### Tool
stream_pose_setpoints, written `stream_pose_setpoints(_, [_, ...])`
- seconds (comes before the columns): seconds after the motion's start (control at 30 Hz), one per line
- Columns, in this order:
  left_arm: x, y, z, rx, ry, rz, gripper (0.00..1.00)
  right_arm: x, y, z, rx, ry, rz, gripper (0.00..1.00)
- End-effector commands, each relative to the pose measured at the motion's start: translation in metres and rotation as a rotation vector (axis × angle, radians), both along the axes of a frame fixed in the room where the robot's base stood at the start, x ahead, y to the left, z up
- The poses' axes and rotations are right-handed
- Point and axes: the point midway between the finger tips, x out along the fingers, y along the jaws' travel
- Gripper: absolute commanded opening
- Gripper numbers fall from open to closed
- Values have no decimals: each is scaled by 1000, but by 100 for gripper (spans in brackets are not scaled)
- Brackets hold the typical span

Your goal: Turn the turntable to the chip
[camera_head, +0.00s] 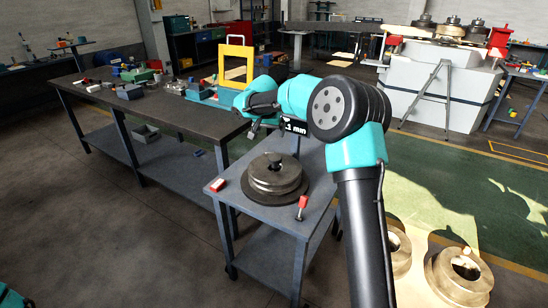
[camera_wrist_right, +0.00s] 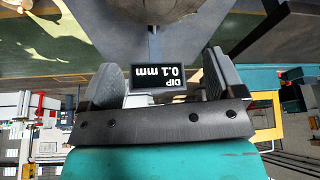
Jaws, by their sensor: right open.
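The turntable (camera_head: 274,183) is a dark round plate on a small grey cart, with stacked metal rings and a dark knob on top. I cannot pick out a chip for certain. A small dark display (camera_head: 296,127) with white text stands at the cart's back edge. My left gripper is out of view.
A red-and-white block (camera_head: 219,185) and a red-topped piece (camera_head: 301,206) sit on the cart top (camera_head: 262,218). A long dark workbench (camera_head: 165,112) with several small parts and a yellow frame (camera_head: 236,62) stands behind left. Large metal rings (camera_head: 460,277) lie at lower right.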

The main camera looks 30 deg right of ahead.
Motion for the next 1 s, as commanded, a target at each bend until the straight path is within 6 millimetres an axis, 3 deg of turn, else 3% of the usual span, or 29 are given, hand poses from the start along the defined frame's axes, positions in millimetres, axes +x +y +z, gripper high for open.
stream_pose_setpoints(0.27, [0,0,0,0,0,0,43,8,-9,-31,0,3,1,88])
stream_pose_setpoints(1.0, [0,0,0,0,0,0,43,40,-43,-143,0,3,1,88])
